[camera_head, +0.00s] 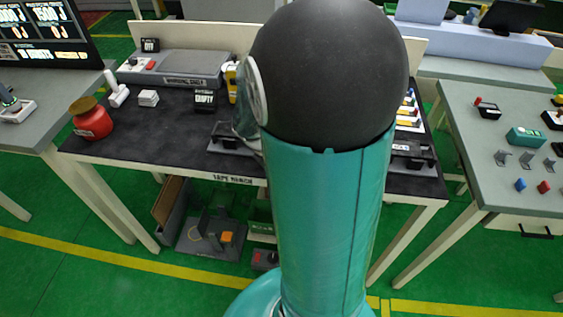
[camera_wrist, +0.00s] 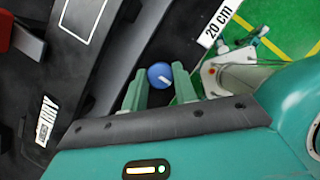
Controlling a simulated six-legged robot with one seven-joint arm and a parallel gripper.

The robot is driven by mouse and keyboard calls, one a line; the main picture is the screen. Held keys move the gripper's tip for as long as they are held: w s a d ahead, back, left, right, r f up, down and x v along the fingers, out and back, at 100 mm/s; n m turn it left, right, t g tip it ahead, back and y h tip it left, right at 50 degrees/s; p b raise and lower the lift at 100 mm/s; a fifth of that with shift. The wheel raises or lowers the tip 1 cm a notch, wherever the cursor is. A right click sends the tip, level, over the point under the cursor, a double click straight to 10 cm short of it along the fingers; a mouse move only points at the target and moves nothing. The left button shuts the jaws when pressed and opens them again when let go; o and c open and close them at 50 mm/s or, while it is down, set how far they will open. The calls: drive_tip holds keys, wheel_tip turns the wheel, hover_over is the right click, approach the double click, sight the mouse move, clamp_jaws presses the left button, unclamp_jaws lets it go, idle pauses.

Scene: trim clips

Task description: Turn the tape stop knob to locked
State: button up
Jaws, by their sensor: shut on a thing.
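In the wrist view a round blue knob (camera_wrist: 160,72) with a short white mark sits between the two green fingers of my gripper (camera_wrist: 158,80). My gripper is shut on the knob, one finger on each side. The white mark runs slantwise in the picture. A white "20 cm" label (camera_wrist: 220,24) lies beyond the knob, up and to the right. In the head view my arm covers the middle of the dark tape bench (camera_head: 150,137), and my gripper and the knob are hidden there.
On the bench stand a red jar (camera_head: 91,119), a grey "winding mat" unit (camera_head: 180,68) and a black "empty" box (camera_head: 205,99). Bins (camera_head: 187,232) sit under the bench. A side table (camera_head: 480,140) with small parts stands at the right. Green floor is free in front.

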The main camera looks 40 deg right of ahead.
idle(0.5)
drive_tip(key=o, duration=1)
drive_tip(key=v, duration=1.3)
drive_tip(key=shift+a+r, duration=0.2)
drive_tip(key=shift+r, duration=0.15)
drive_tip(key=s+a+r+m+t+y, duration=0.1)
drive_tip(key=a+r+m+t, duration=0.1)
drive_tip(key=a+m, duration=0.3)
drive_tip(key=s+a+r+m+t+y, duration=0.2)
drive_tip(key=a+m, duration=0.4)
drive_tip(key=s+a+r+m+t+y, duration=0.1)
drive_tip(key=s+a+r+m+t, duration=0.1)
drive_tip(key=a+m, duration=0.3)
drive_tip(key=shift+s+a+r, duration=0.25)
drive_tip(key=shift+a, duration=0.35)
